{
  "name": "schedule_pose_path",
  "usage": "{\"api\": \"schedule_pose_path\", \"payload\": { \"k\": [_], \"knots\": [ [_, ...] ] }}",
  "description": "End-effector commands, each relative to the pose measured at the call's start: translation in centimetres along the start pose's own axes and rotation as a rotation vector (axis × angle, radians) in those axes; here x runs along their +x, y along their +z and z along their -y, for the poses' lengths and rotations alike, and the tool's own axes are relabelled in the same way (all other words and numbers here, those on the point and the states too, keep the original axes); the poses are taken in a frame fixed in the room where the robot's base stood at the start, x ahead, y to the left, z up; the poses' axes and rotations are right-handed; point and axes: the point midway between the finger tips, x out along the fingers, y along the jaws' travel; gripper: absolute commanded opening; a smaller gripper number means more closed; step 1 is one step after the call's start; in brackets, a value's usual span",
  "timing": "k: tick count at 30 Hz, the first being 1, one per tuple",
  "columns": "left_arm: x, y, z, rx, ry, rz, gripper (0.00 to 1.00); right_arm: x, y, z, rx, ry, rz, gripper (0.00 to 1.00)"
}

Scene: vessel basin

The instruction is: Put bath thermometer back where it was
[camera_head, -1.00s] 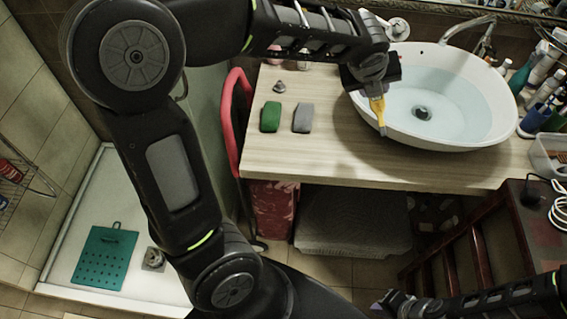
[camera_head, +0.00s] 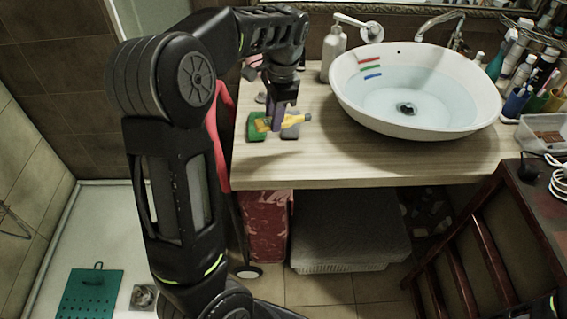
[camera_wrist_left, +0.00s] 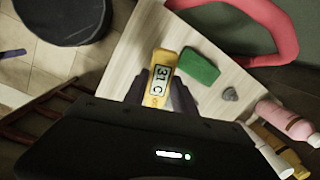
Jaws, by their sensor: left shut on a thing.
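The yellow bath thermometer (camera_head: 297,119) is held in my left gripper (camera_head: 278,122), above the left part of the wooden counter. In the left wrist view the thermometer (camera_wrist_left: 160,78) shows a display reading 31 C and sits between the two fingers. The green block also shows beside the thermometer in the left wrist view (camera_wrist_left: 200,66). Whether the thermometer touches the counter or a block, I cannot tell. My right gripper is out of view.
The white basin (camera_head: 345,95) with water stands to the right on the counter (camera_head: 350,170). A soap dispenser (camera_head: 333,55) stands behind. Bottles and a clear bin (camera_head: 540,132) crowd the right end. The counter's front strip is clear. A red curved thing (camera_head: 216,140) borders its left edge.

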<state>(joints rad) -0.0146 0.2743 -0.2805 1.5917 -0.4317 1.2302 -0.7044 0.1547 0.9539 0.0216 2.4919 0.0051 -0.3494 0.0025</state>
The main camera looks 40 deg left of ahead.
Motion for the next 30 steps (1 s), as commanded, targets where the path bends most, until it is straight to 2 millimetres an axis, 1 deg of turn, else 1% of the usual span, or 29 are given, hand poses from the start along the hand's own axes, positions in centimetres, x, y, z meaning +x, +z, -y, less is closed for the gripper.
{"api": "schedule_pose_path", "payload": {
  "k": [1,3,6,9,19,22,26,30],
  "knots": [
    [0.3,0.6,-0.7,-0.107,0.028,-0.014,0.00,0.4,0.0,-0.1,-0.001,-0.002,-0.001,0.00],
    [0.3,1.0,-1.7,-0.242,0.062,-0.035,0.00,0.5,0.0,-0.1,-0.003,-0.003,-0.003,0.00],
    [0.0,1.2,-3.0,-0.374,0.095,-0.068,0.00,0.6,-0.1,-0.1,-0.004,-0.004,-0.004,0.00],
    [-0.1,1.2,-3.7,-0.440,0.111,-0.089,0.00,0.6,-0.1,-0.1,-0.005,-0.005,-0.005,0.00],
    [-0.2,1.2,-3.9,-0.460,0.113,-0.094,0.00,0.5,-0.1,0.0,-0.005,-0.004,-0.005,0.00],
    [0.3,1.1,-4.0,-0.459,0.114,-0.092,0.00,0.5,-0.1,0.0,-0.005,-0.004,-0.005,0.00],
    [2.1,1.0,-4.2,-0.458,0.115,-0.090,0.00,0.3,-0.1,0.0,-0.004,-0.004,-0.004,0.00],
    [4.6,0.7,-4.4,-0.457,0.115,-0.089,0.00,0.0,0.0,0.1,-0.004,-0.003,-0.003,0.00]
  ]
}}
